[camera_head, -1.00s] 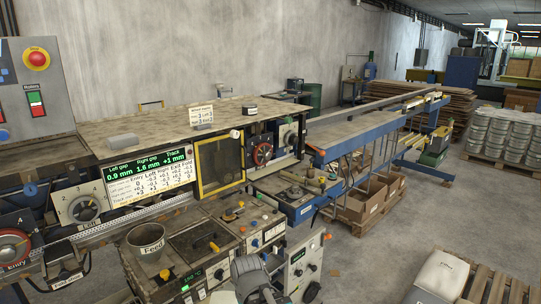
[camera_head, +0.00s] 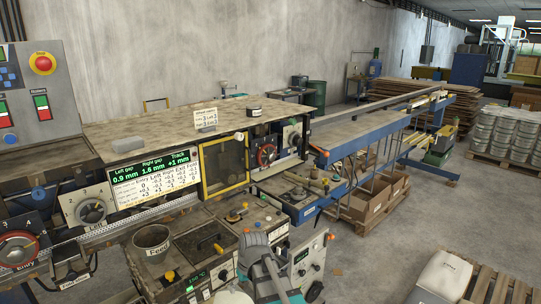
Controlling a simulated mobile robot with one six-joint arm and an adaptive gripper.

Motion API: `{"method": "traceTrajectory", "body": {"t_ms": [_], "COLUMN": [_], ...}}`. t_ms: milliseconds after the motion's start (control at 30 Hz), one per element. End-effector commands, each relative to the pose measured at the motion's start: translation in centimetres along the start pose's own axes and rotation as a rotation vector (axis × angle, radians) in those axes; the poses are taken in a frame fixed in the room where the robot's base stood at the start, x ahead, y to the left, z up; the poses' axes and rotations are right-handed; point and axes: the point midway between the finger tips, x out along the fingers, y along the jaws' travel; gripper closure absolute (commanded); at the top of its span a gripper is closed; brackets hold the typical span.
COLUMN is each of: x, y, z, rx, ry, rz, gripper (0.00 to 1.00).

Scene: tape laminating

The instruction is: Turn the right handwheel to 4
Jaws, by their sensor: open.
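On the right of the machine front, a red-rimmed handwheel (camera_head: 266,155) sits beside the yellow-framed window. A grey dial wheel (camera_head: 290,136) is just right of it. Their labels and settings are too small to read, so I cannot tell which is the right handwheel. The green display (camera_head: 147,176) reads left gap 0.9 mm, right gap 1.6 mm, track +1 mm. A grey part of my arm (camera_head: 256,250) rises at the bottom middle, in front of the machine and well apart from both wheels. My gripper's fingers do not show.
At left are a red Entry wheel (camera_head: 18,251) and a grey numbered wheel (camera_head: 91,210). A Feed pot (camera_head: 151,243) and control boxes stand along the front. A blue conveyor frame (camera_head: 350,145) extends right. A pallet (camera_head: 490,286) lies at the lower right; open floor is between.

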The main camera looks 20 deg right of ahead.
Motion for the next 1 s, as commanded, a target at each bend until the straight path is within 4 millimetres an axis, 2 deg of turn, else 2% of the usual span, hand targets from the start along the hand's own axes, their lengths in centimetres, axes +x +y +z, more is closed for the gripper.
{"method": "traceTrajectory", "body": {"t_ms": [33, 167, 267, 400, 467, 600, 700, 800, 900, 1000], "x": [-1.6, -4.4, -7.1, -11.6, -13.7, -18.6, -21.7, -24.0, -25.5, -26.1], "y": [1.1, 4.1, 7.3, 13.0, 15.8, 22.9, 27.6, 31.3, 33.7, 34.9], "z": [-3.5, -10.6, -16.1, -23.3, -26.1, -31.7, -34.4, -36.1, -37.0, -37.3], "rx": [-0.017, -0.08, -0.126, -0.177, -0.194, -0.22, -0.23, -0.233, -0.234, -0.234], "ry": [0.04, 0.172, 0.295, 0.481, 0.564, 0.747, 0.855, 0.935, 0.986, 1.011], "rz": [-0.035, -0.125, -0.178, -0.216, -0.219, -0.2, -0.17, -0.138, -0.114, -0.101], "gripper": [0.07, 0.07, 0.07, 0.07, 0.07, 0.07, 0.07, 0.07, 0.07, 0.07]}}
